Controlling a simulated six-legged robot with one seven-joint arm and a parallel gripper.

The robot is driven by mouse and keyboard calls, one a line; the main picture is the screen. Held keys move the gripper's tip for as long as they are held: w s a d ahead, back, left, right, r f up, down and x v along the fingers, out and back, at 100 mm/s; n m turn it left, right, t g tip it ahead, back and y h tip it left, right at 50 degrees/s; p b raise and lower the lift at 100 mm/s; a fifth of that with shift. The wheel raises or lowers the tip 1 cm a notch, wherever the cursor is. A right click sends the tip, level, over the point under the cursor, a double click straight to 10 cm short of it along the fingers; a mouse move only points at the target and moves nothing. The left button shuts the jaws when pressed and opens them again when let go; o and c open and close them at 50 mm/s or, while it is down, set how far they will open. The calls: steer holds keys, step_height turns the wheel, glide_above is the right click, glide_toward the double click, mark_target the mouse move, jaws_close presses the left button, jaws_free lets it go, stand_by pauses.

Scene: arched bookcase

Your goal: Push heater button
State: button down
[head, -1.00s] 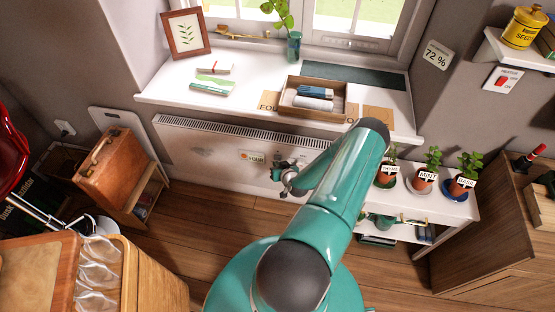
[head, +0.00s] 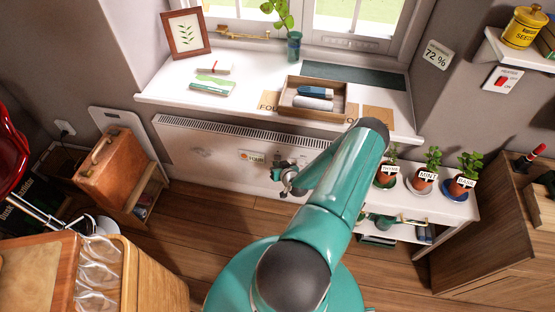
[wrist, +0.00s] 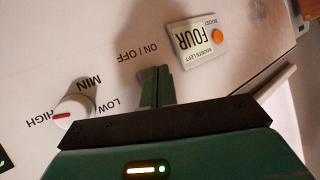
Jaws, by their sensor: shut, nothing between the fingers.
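The white heater (head: 205,150) is on the wall below the window sill. In the wrist view its panel (wrist: 60,40) fills the upper left. A round knob (wrist: 75,111) with a red mark stands among the labels MIN, LOW and HIGH. A label reads ON / OFF (wrist: 138,54). A small grey piece beside that label is mostly hidden behind my fingertips. A BOOST card (wrist: 198,45) reads FOUR, with an orange round button (wrist: 217,36). My gripper (wrist: 157,72) is shut and empty, its tips just below the ON / OFF label. I cannot tell whether they touch the panel.
A wall plate with a red switch (head: 501,81), labelled HEATER, is at the upper right. Potted herbs stand on a white shelf (head: 455,209) right of my arm. The sill holds a wooden tray (head: 348,108). A brown case (head: 110,165) stands left of the heater. The wooden floor between is clear.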

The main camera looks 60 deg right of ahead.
steer(key=shift+w+d, duration=0.15)
steer(key=shift+d, duration=0.2)
steer(key=shift+w+d, duration=0.1)
steer(key=shift+d, duration=0.15)
stand_by(0.4)
steer(key=shift+s+a, duration=0.25)
steer(key=shift+a, duration=0.4)
steer(key=s+a, duration=0.2)
steer(key=a, duration=0.3)
steer(key=shift+s+a, duration=0.2)
steer(key=shift+a, duration=0.05)
stand_by(0.7)
